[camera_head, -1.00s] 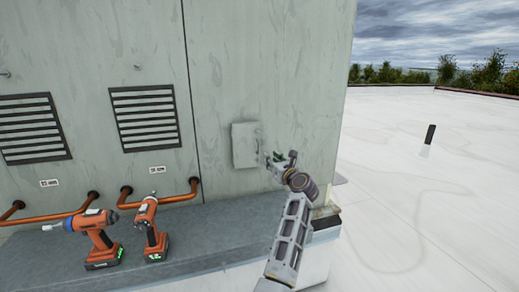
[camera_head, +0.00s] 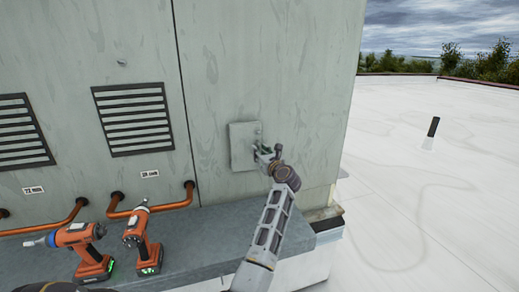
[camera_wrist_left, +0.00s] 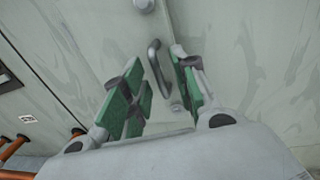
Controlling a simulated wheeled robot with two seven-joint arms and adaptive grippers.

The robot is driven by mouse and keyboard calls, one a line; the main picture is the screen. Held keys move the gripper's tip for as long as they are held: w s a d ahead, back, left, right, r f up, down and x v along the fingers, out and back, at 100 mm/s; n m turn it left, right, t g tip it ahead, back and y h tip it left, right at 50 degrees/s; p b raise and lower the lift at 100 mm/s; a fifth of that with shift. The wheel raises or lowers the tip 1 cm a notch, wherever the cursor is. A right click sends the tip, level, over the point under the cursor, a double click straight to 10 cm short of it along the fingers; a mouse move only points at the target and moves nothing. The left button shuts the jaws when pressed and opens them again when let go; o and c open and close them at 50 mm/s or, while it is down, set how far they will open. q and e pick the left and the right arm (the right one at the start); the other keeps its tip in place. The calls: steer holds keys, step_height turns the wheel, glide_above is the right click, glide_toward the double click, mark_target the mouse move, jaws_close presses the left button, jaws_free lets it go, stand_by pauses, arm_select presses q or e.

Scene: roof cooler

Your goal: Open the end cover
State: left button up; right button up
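The end cover (camera_head: 241,146) is a small grey rectangular panel on the front of the pale green-grey cooler housing. It looks closed. Its dark curved handle (camera_wrist_left: 158,68) shows in the left wrist view, between the two green-padded fingers. My left gripper (camera_head: 262,152) is at the right edge of the cover in the head view. The left wrist view shows this gripper (camera_wrist_left: 155,62) open, with a gap between each finger and the handle. I cannot tell how far the handle reaches between the fingers. My right gripper is not in view.
Two orange power drills (camera_head: 78,244) (camera_head: 142,238) stand on the grey ledge (camera_head: 210,235) at the left. Copper pipes (camera_head: 155,207) and louvred vents (camera_head: 133,118) are above the ledge. White roof lies open to the right of the housing.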

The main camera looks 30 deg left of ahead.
arm_select(q)
steer(key=shift+w+a+r, duration=0.1)
steer(key=shift+a, duration=0.1)
jaws_close()
stand_by(0.4)
